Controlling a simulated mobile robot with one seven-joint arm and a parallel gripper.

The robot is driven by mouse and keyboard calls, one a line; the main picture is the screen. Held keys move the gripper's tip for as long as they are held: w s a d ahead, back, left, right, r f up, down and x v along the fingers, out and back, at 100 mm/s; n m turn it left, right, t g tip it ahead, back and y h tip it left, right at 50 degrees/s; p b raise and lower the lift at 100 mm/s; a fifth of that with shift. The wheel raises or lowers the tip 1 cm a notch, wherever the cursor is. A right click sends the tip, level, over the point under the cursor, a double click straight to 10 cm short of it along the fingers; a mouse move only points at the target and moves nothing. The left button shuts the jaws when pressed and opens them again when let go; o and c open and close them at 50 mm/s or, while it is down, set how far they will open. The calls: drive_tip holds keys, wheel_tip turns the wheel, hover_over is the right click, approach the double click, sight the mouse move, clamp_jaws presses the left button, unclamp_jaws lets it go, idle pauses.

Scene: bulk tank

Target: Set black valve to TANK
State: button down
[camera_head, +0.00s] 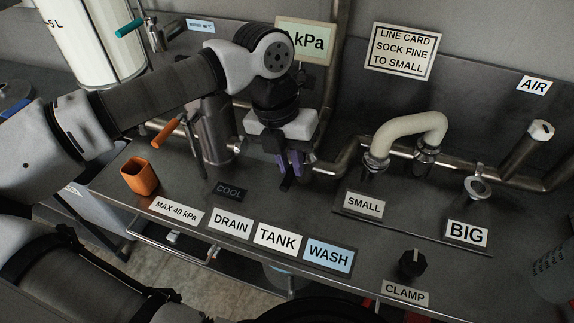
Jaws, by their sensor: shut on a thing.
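My gripper (290,165) points down near the middle of the bench, with its purple fingers shut on a black valve lever. Only the lower end of the black valve lever (286,184) shows below the fingers; the valve body is mostly hidden behind my gripper. The visible end points toward the front of the bench, roughly toward the TANK label (277,238). The DRAIN label (230,223) is left of it and the WASH label (328,254) right of it. I cannot tell the lever's exact setting.
A steel cylinder with an orange-handled valve (168,131) stands left of my gripper, near an orange cup (139,177). A cream hose (409,127) arches at the right, beside the SMALL label (364,204). A black knob (412,264) stands above the CLAMP label.

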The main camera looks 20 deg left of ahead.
drive_tip(key=shift+d+r, duration=0.1)
drive_tip(key=shift+d, duration=0.1)
idle(0.4)
drive_tip(key=c, duration=1.4)
unclamp_jaws()
drive_tip(key=shift+r, duration=0.1)
drive_tip(key=a+r, duration=0.1)
drive_tip(key=r, duration=0.3)
drive_tip(key=a+r, duration=0.1)
drive_tip(key=r, duration=0.8)
drive_tip(key=shift+a+r+b, duration=0.15)
drive_tip(key=shift+a+b, duration=0.25)
